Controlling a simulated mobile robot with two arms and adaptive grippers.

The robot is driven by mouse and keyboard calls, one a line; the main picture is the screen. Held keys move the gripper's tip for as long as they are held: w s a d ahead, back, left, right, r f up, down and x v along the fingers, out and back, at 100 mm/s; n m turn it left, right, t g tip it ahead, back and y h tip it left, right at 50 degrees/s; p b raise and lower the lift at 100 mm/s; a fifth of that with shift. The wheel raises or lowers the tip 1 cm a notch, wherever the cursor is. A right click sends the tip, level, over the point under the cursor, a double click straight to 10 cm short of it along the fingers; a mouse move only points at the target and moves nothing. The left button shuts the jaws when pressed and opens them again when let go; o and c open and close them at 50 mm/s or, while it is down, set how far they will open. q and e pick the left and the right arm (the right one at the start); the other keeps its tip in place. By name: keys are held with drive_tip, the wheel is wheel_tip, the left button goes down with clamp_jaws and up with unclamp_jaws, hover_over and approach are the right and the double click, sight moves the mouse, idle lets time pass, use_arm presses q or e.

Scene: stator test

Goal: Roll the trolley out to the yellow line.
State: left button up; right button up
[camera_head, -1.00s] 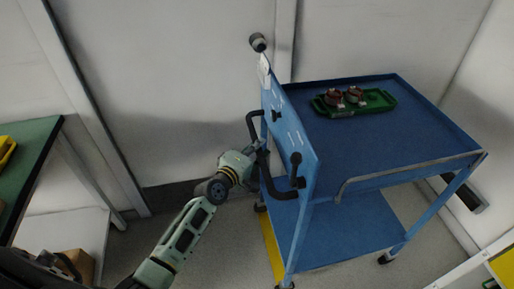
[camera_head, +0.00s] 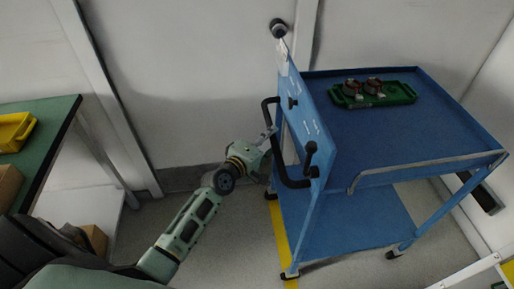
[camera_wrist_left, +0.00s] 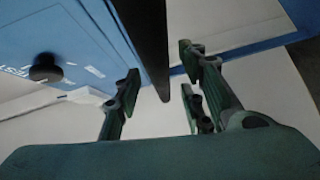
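The blue trolley (camera_head: 330,215) stands against the back wall, its upright end panel (camera_head: 309,120) facing left. A black bar handle (camera_head: 297,184) sticks out from that panel. My left gripper (camera_head: 270,142) is at the handle, coming in from the left. In the left wrist view the fingers of my left gripper (camera_wrist_left: 162,88) are open, with the black handle (camera_wrist_left: 152,40) reaching between them and gaps visible on both sides. The yellow line (camera_head: 281,238) runs on the floor under the trolley's panel end. My right gripper is not in view.
A green tray (camera_head: 398,93) with two motor parts sits on the trolley's top. A green-topped table (camera_head: 55,130) with a yellow bin (camera_head: 15,130) stands at left. Bare grey floor (camera_head: 225,262) lies left of the trolley. A white frame (camera_head: 470,268) is at lower right.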

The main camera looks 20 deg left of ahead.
use_arm(q)
drive_tip(key=v, duration=0.9)
drive_tip(key=shift+s, duration=0.25)
drive_tip(key=s+f+m+g+y, duration=0.1)
drive_tip(key=s+f+m+g, duration=0.3)
drive_tip(key=f, duration=0.7)
drive_tip(key=s+f+m+g+p, duration=0.1)
drive_tip(key=s+f, duration=0.6)
drive_tip(key=f, duration=0.4)
drive_tip(key=s+f+m+g+y, duration=0.1)
drive_tip(key=s+f+m+g, duration=0.3)
drive_tip(key=f, duration=0.7)
drive_tip(key=s+f+m+g, duration=0.2)
drive_tip(key=s+f, duration=0.3)
drive_tip(key=s, duration=0.5)
drive_tip(key=s+d+f+m+g, duration=0.1)
drive_tip(key=s+f, duration=0.4)
drive_tip(key=s, duration=0.6)
drive_tip(key=s+d+f+m+g+p, duration=0.1)
drive_tip(key=s+f+m+g, duration=0.2)
drive_tip(key=s, duration=0.7)
wheel_tip(320, 180, down, 2)
drive_tip(key=shift+s+f+m+y, duration=0.2)
drive_tip(key=shift+s+m+y, duration=0.15)
drive_tip(key=shift+m, duration=0.65)
drive_tip(key=shift+w+d, duration=0.1)
drive_tip(key=shift+w, duration=0.05)
